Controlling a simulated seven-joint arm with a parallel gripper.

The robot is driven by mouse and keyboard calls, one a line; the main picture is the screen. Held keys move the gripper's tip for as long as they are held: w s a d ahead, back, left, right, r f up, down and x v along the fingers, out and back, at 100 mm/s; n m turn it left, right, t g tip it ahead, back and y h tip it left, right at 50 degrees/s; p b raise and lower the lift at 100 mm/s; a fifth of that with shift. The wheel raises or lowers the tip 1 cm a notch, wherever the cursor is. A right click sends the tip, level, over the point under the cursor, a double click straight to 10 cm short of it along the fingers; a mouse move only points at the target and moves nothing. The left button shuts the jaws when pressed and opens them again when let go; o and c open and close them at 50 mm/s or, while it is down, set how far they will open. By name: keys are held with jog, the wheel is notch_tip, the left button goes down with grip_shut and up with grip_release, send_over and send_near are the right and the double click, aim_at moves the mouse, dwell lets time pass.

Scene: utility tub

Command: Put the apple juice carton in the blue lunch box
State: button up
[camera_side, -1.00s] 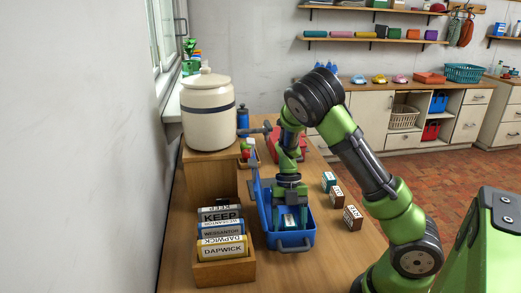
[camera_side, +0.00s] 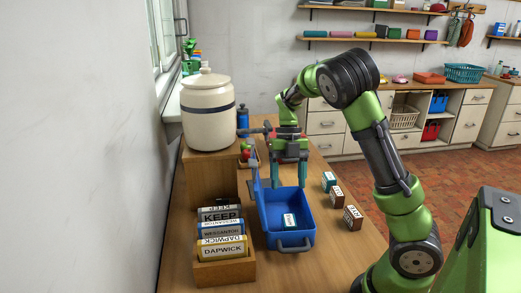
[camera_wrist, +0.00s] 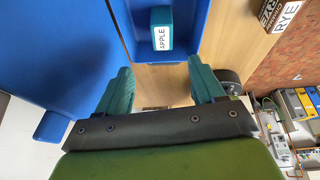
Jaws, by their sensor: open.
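The apple juice carton (camera_side: 289,220) is a small teal box with a white label. It lies inside the blue lunch box (camera_side: 298,241) on the wooden counter. In the wrist view the carton (camera_wrist: 162,29) shows its APPLE label, with the blue wall of the lunch box (camera_wrist: 128,42) beside it. The lunch box lid stands open on its left side. My gripper (camera_side: 289,184) is open and empty, above the far end of the lunch box and apart from the carton. Its teal fingers (camera_wrist: 165,88) are spread wide in the wrist view.
Several small cartons stand right of the lunch box, including a brown one marked RYE (camera_wrist: 287,14). A wooden crate of labelled packets (camera_side: 224,268) is at the front left. A cream crock (camera_side: 208,118) stands on a wooden block behind.

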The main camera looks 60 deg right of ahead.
jog(key=s+a+r+m+t, duration=0.3)
jog(key=a+m, duration=0.2)
jog(key=m, duration=0.5)
jog(key=s+a+r+m+t+h, duration=0.1)
jog(key=s+a+r+m+t, duration=0.2)
jog(key=m, duration=0.7)
jog(key=s+a+r+m+t, duration=0.2)
jog(key=a+m, duration=0.5)
jog(key=m, duration=0.4)
notch_tip(320, 180, up, 2)
jog(key=shift+s+r+t+h, duration=0.15)
jog(key=shift+s+t+h, duration=0.2)
jog(key=shift+t, duration=0.55)
